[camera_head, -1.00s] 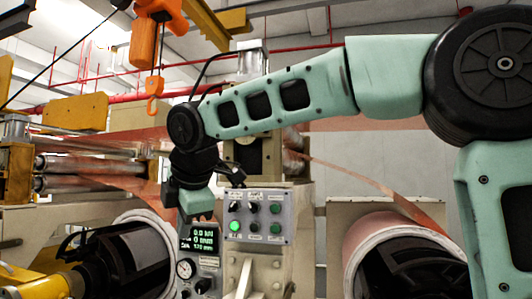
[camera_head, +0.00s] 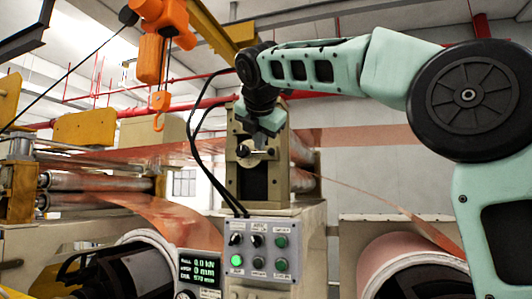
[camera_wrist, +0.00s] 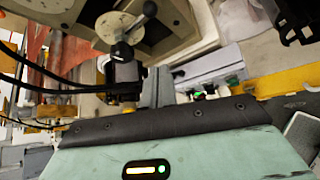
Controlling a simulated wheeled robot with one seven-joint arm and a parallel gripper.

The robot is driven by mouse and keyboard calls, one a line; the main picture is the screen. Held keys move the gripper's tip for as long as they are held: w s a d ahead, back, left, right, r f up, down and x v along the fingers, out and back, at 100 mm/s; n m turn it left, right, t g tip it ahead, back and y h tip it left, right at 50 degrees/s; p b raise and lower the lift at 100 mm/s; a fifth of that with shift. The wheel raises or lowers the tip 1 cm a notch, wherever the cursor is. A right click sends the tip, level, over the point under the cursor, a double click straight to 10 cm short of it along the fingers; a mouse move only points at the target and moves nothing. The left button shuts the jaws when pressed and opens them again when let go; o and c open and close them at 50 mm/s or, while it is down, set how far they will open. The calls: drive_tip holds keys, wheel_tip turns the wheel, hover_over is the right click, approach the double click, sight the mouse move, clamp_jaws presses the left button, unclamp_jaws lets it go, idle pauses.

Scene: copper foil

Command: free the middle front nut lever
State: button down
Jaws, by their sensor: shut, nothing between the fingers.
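The middle front nut lever (camera_head: 246,152) is a metal handle with a black ball knob, on the front of the beige roll stand (camera_head: 232,178). In the wrist view the lever (camera_wrist: 122,48) shows its round hub, with its arm slanting up right to the black ball. My gripper (camera_head: 262,142) hangs from above, close by the lever in the head view. In the wrist view the grey fingers (camera_wrist: 157,88) are shut and empty, below and right of the hub. A gap shows between them and the lever there. The head view does not settle whether they touch.
A control panel (camera_head: 259,249) with a lit green button and a display (camera_head: 200,270) stand below. Black cables (camera_head: 198,150) loop left of the stand. Copper foil (camera_head: 160,213) runs left, and a foil roll (camera_head: 410,264) sits right. An orange hoist (camera_head: 160,40) hangs upper left.

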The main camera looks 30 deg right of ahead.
sight(267, 152)
drive_tip(key=w+d+f+p, duration=0.1)
drive_tip(key=w+d, duration=0.1)
drive_tip(key=w+d+f+p, duration=0.1)
drive_tip(key=w+d, duration=0.1)
drive_tip(key=w+d+p, duration=0.1)
drive_tip(key=w, duration=0.1)
drive_tip(key=shift+w+d+f, duration=0.35)
drive_tip(key=shift+d+f, duration=0.05)
drive_tip(key=shift+s+d+r+p, duration=0.15)
drive_tip(key=shift+d+r+p, duration=0.25)
drive_tip(key=shift+p, duration=0.1)
drive_tip(key=shift+r+p, duration=0.25)
drive_tip(key=shift+p, duration=0.4)
